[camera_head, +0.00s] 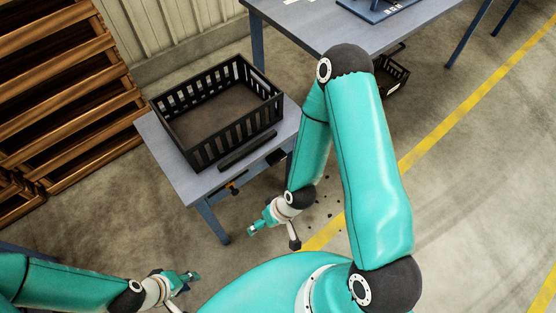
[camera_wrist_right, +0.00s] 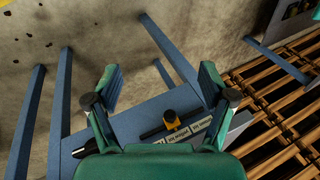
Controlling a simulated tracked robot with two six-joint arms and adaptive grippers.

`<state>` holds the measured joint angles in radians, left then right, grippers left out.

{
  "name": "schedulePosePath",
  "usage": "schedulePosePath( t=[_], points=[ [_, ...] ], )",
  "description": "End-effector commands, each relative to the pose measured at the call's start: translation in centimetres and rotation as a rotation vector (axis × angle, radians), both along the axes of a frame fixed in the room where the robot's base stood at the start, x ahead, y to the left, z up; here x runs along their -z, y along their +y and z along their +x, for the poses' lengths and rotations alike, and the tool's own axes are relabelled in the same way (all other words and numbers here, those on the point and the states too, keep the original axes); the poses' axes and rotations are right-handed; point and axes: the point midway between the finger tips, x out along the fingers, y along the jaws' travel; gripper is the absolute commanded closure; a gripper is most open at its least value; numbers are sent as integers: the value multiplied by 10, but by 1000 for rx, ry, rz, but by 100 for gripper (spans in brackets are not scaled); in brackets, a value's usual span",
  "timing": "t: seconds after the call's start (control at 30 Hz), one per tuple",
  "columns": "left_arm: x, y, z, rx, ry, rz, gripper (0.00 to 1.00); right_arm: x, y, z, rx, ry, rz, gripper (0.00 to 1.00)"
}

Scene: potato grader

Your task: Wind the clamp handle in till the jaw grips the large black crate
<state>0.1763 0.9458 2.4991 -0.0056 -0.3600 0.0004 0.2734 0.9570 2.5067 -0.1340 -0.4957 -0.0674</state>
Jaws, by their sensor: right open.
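The large black crate (camera_head: 196,151) is a slatted, open-topped box on a small grey table (camera_head: 185,180). A dark bar, apparently the clamp jaw (camera_head: 248,151), lies along its front side; I cannot tell whether they touch. A small yellow and black part, apparently the clamp handle (camera_head: 233,188), sits at the table's front edge. It also shows in the right wrist view (camera_wrist_right: 172,119), beyond my fingers. My right gripper (camera_head: 256,228) is open and empty, in front of the table and apart from the handle. My left gripper (camera_head: 190,281) is open and empty at lower left.
Pale printed labels (camera_wrist_right: 190,131) are beside the handle. A larger table (camera_head: 300,22) stands behind, with a smaller dark crate (camera_head: 390,75) near its leg. Wooden pallets (camera_head: 60,90) stand at left. Dark bits lie on the floor by my right arm.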

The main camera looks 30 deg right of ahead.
Motion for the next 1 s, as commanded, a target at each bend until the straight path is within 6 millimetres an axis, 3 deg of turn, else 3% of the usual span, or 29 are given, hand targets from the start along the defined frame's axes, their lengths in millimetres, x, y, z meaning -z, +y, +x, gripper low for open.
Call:
schedulePosePath(
  t=[0.03,0.1,0.2,0.3,0.5,0.63,0.8,1.0],
  points=[
    [27,0,0,0,1,0,68,30,-12,7,-5,-70,6,3],
    [51,0,0,0,1,0,68,53,-29,21,-29,-208,10,0],
    [89,0,0,-1,1,0,68,81,-57,40,-47,-452,0,0],
    [125,0,0,-1,1,0,68,93,-88,51,-37,-715,-33,0],
    [178,0,0,0,1,0,68,82,-148,44,62,-1154,-170,0],
    [194,0,0,0,0,0,68,67,-173,30,126,-1317,-249,0],
    [200,0,0,0,0,0,68,55,-183,26,155,-1393,-289,0],
    [207,0,0,0,0,0,68,55,-180,46,150,-1398,-286,0]
  ],
)
